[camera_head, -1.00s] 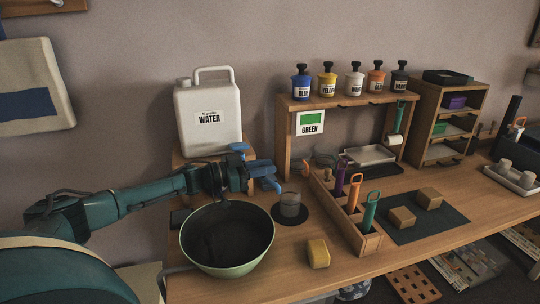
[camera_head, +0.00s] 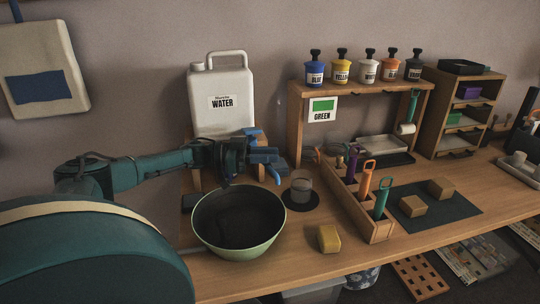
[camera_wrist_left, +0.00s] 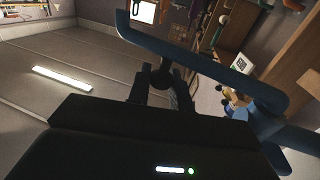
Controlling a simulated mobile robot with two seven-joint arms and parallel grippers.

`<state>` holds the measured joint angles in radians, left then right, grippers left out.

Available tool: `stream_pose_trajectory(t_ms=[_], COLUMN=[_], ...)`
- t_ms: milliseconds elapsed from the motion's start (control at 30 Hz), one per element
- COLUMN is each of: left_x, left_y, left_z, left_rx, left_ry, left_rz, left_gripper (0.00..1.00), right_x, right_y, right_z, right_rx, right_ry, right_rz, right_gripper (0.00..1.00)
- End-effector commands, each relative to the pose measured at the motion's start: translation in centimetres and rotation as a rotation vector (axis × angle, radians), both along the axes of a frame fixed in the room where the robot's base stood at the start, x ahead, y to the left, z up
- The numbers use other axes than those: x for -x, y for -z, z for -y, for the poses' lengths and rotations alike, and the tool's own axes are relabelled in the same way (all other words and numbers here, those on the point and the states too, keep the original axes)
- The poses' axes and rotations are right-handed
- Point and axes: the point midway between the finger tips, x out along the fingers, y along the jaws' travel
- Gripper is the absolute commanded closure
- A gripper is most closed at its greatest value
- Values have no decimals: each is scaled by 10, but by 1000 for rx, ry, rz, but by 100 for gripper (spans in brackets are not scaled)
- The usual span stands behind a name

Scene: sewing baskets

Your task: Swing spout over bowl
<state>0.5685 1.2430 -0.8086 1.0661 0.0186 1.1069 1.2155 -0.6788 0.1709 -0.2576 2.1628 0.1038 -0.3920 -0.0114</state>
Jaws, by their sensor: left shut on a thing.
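The white water jug (camera_head: 221,108) stands behind the bowl on a wooden stand. Its blue spout (camera_head: 276,177) sticks out at the front right, with the tip hanging behind and right of the bowl, near the glass and not over the bowl. The green bowl (camera_head: 239,252) sits on the table with a dark inside. My left gripper (camera_head: 257,157) is shut on the spout, and its fingers partly hide where they meet. In the left wrist view a long curved dark blue piece (camera_wrist_left: 215,68) crosses in front of the fingers. My right gripper is not in view.
A glass (camera_head: 301,184) stands on a dark coaster right of the bowl. A wooden tool rack (camera_head: 377,229) and a shelf (camera_head: 350,94) with several bottles stand to the right.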

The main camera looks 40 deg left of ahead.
Motion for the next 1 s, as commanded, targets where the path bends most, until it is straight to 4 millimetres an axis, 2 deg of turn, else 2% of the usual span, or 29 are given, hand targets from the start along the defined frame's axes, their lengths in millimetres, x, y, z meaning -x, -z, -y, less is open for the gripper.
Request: stream_pose_trajectory(t_ms=[67, 100, 300, 667, 767, 1000], left_x=[0, 0, 0, 5, 16, 53], left_y=[0, 0, 0, 2, 2, 3], left_z=[1, 1, 1, -6, -17, -56], left_rx=[4, 4, 1, -1, -2, -4], left_ry=[1, 1, 1, -1, -2, -4], left_rz=[1, 1, 0, -3, -3, -5], left_gripper=[100, 77, 60, 59, 59, 59], right_x=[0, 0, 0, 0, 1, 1], right_y=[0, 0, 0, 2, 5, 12], right_z=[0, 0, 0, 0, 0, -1], right_rx=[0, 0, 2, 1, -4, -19], right_ry=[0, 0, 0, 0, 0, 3], right_rz=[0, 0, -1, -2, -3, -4], right_gripper=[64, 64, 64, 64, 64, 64])
